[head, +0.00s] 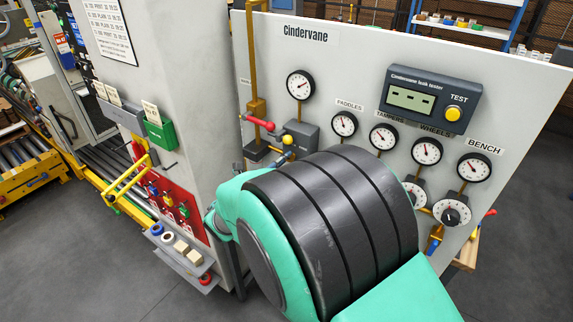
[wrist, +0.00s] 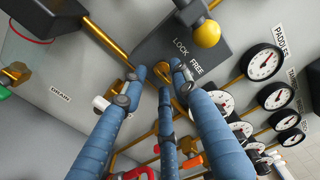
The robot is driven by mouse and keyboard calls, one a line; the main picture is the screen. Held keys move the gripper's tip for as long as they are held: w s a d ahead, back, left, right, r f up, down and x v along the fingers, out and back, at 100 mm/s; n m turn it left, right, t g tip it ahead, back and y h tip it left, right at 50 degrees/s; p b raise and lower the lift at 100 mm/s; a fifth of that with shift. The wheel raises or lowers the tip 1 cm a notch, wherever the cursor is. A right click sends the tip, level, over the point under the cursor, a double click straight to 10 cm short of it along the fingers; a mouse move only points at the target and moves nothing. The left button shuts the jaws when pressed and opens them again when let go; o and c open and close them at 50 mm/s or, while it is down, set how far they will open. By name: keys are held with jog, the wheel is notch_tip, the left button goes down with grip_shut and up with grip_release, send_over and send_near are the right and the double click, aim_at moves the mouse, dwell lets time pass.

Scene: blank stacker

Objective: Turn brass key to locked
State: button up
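The grey lock box (wrist: 180,45) with the LOCK and FREE labels is at the top middle of the wrist view. A small round brass piece, seemingly the brass key (wrist: 163,71), shows at the box's lower edge. My gripper (wrist: 156,77) has its blue fingers spread around this spot, with gaps between the tips. I cannot tell whether any finger touches the key. The key's exact angle between LOCK and FREE is unclear.
A yellow ball knob (wrist: 207,34) stands out close to my right finger. Brass pipes and a row of dials, including the PADDLES gauge (wrist: 263,62), lie to the right. A red-handled valve (head: 259,123) is left of the box. The Cindervane panel (head: 390,55) stands behind.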

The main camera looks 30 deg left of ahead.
jog(key=shift+w, duration=0.35)
grip_shut()
